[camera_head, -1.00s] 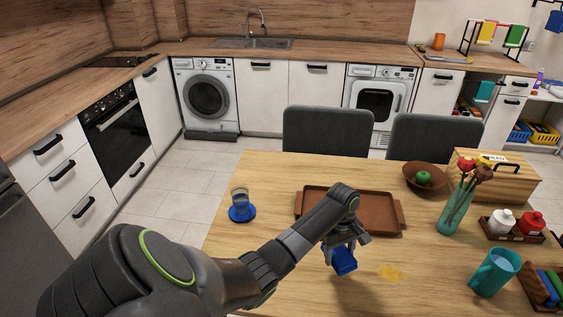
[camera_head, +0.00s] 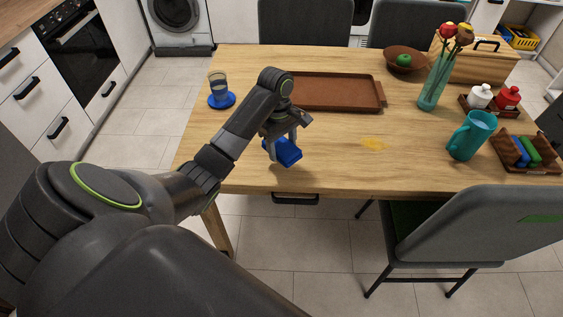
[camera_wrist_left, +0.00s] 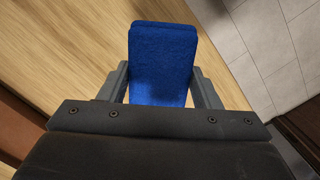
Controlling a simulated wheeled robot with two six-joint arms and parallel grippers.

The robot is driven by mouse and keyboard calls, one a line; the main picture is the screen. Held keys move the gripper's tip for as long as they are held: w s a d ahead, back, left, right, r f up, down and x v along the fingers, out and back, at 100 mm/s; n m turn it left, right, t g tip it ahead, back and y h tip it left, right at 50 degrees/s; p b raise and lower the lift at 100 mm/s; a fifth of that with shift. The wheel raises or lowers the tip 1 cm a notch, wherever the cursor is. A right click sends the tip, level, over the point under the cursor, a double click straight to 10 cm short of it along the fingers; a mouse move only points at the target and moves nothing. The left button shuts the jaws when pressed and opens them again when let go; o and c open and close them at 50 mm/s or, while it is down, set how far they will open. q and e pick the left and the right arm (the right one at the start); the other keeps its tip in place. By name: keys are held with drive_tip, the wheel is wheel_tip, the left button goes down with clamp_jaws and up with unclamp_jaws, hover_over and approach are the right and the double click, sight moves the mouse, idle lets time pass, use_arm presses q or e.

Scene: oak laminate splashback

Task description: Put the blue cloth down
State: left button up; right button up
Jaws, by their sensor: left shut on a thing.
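The blue cloth (camera_head: 287,152) is a folded, bright blue pad held in my left gripper (camera_head: 281,146). In the left wrist view the cloth (camera_wrist_left: 162,62) sits between the two fingers of the left gripper (camera_wrist_left: 162,85), which are shut on it. In the head view the cloth is near the front edge of the wooden table (camera_head: 330,175). Whether its lower end touches the table top is hard to tell. My right gripper is not in view.
A brown tray (camera_head: 335,92) lies behind the gripper. A glass on a blue coaster (camera_head: 221,98) stands to the left. A teal mug (camera_head: 470,136), a vase (camera_head: 434,85) and a rack (camera_head: 527,152) are to the right. A grey chair (camera_head: 465,235) stands at the front right.

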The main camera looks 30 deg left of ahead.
use_arm(q)
wheel_tip(320, 180, down, 2)
drive_tip(key=shift+f, duration=0.1)
wheel_tip(320, 180, down, 3)
drive_tip(key=shift+f, duration=0.25)
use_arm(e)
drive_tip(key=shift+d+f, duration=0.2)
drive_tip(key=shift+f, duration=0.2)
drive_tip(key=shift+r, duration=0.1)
use_arm(q)
drive_tip(key=o, duration=1)
drive_tip(key=shift+f, duration=0.1)
